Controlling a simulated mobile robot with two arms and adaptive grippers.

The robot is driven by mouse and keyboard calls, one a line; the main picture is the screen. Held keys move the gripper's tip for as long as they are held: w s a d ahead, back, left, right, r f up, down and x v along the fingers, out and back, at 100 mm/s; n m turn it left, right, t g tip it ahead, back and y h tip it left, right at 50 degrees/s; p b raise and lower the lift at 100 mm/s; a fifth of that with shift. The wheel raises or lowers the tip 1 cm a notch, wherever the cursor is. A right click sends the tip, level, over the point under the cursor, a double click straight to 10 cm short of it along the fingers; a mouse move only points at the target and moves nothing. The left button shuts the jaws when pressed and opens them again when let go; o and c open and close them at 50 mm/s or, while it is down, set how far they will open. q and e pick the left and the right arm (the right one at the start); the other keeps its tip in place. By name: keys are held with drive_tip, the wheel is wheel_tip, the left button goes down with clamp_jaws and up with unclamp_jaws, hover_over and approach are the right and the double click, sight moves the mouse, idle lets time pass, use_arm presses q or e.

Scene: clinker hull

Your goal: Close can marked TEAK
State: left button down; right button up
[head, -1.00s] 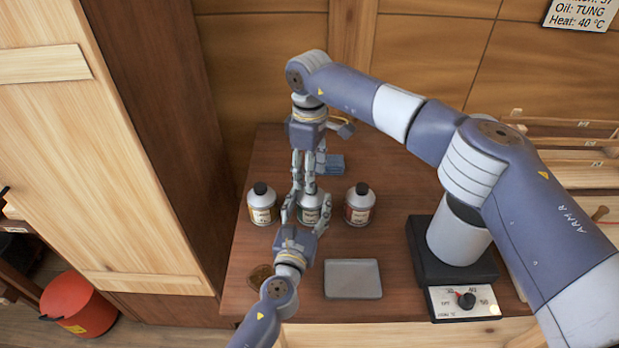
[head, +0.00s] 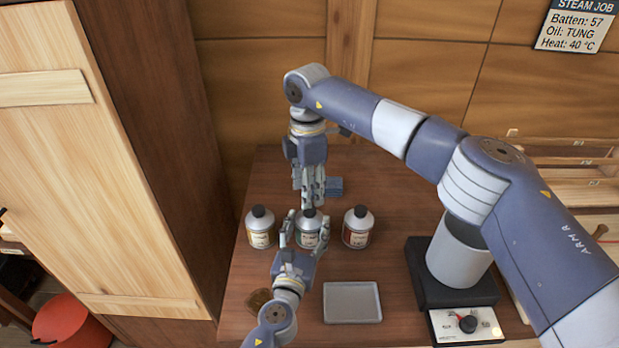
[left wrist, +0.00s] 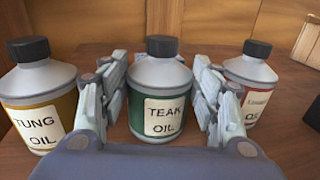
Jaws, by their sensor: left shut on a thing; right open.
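The TEAK can (head: 310,236) is a grey can with a green label, upright between two other cans. The left wrist view shows its label (left wrist: 163,116) facing me and a black cap (left wrist: 162,46) on its neck. My left gripper (head: 305,228) is shut on the TEAK can, one finger on each side of its body; its fingers also show in the left wrist view (left wrist: 161,98). My right gripper (head: 308,203) is open, pointing down just behind and above the cap in the head view, apart from it as far as I can see.
The TUNG can (head: 261,230) stands to the left and a red-labelled can (head: 357,229) to the right, both capped. A grey tray (head: 352,303) lies in front. A heater with a dial (head: 466,324) stands at the right.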

drive_tip(key=n, duration=0.3)
drive_tip(key=shift+r, duration=0.2)
drive_tip(key=n, duration=0.5)
drive_tip(key=shift+r, duration=0.2)
drive_tip(key=n, duration=0.6)
drive_tip(key=shift+r, duration=0.3)
drive_tip(key=n, duration=0.6)
drive_tip(key=shift+d+r+n, duration=0.1)
drive_tip(key=shift+r+n, duration=0.15)
drive_tip(key=shift+n, duration=0.15)
drive_tip(key=n, duration=0.7)
drive_tip(key=shift+r, duration=0.35)
drive_tip(key=shift+f, duration=4.05)
